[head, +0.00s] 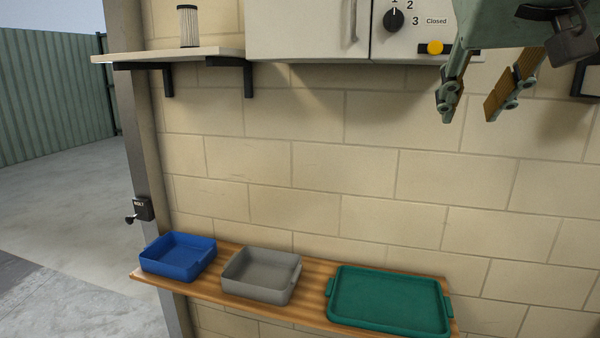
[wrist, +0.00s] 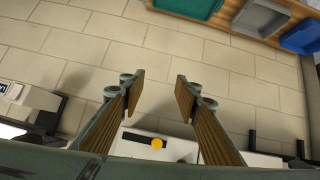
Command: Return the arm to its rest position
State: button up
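My gripper (head: 468,108) hangs at the upper right in the head view, in front of the brick wall and beside the right end of the white cabinet. Its two fingers, with tan ribbed pads, are apart with nothing between them. In the wrist view my gripper (wrist: 158,90) also shows open and empty, with the wall beyond the fingertips. The rest of my arm is mostly out of view.
A wooden ledge (head: 314,275) holds a blue bin (head: 178,270), a grey bin (head: 255,290) and a green tray (head: 388,300). A shelf (head: 170,54) carries a filter cylinder (head: 188,26). The white cabinet (head: 300,30) has a dial (head: 394,19) and a yellow button (head: 435,47).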

jog(key=s+a+f+n+g+y, duration=0.1)
jog(key=s+a+f+g, duration=0.1)
jog(key=s+f, duration=0.8)
jog(key=s+a+f+n+g+y, duration=0.1)
jog(key=s+a+f+g+y, duration=0.1)
jog(key=s+f, duration=0.9)
notch_tip(320, 180, down, 6)
jog(key=shift+a+r+g, duration=0.2)
jog(key=shift+r+g, duration=0.05)
jog(key=shift+g, duration=0.65)
jog(key=shift+w, duration=0.1)
jog(key=shift+c, duration=0.4)
dwell(0.6)
